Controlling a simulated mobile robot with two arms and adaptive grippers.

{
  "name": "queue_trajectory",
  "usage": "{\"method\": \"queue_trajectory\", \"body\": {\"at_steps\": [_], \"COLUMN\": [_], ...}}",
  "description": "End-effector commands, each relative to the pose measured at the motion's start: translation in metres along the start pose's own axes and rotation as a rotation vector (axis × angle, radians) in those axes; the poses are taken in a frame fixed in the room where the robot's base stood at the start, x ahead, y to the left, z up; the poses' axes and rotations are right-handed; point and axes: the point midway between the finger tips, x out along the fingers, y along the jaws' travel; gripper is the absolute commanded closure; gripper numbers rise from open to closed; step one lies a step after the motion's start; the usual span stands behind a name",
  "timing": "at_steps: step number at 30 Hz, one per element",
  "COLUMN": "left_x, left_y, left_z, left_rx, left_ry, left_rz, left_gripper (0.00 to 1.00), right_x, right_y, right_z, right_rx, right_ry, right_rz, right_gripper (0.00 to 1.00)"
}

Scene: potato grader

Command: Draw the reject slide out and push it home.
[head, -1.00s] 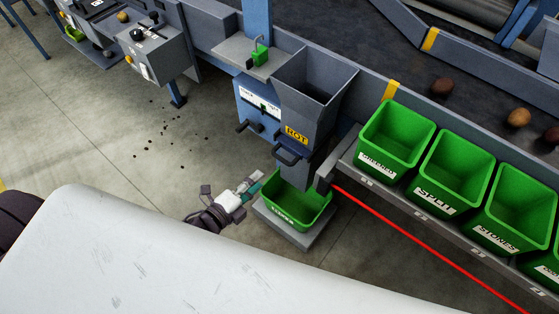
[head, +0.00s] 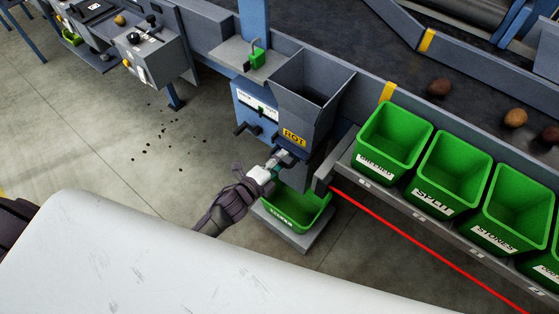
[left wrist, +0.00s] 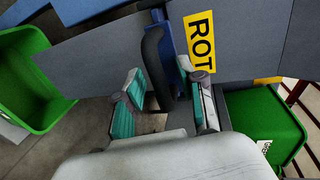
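A grey chute (head: 313,90) with a yellow ROT label (head: 295,138) stands beside a blue box. A black bar handle (left wrist: 153,65), which I take to be the reject slide's, sits on its front below the label. In the head view my left gripper (head: 279,162) is at this handle and partly hides it. In the left wrist view the gripper (left wrist: 160,80) is open, with its teal-padded fingers on either side of the handle and gaps showing. How far the slide stands out cannot be told. My right gripper is not in view.
A green crate (head: 322,217) stands on a grey plinth below the chute. Another dark handle (head: 241,129) projects from the blue box (head: 247,97). Green bins (head: 399,130) line a shelf to the right. A red line (head: 430,244) runs rightward. The floor to the left (head: 110,150) is mostly clear.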

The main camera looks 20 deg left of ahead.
Motion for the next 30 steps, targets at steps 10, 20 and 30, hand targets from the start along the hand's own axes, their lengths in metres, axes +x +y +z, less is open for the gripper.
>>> {"method": "queue_trajectory", "body": {"at_steps": [10,20,30], "left_x": [0.000,-0.004,-0.086], "left_y": [0.000,0.001,0.020], "left_z": [0.000,0.000,-0.001], "left_rx": [0.000,-0.001,-0.003], "left_ry": [0.000,0.000,-0.001], "left_rz": [0.000,0.002,0.007], "left_gripper": [1.00,1.00,1.00], "right_x": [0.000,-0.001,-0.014], "right_y": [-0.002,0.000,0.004], "right_z": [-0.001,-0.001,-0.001], "right_rx": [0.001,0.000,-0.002], "right_ry": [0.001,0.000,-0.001], "right_rz": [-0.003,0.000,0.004], "right_gripper": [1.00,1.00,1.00]}}
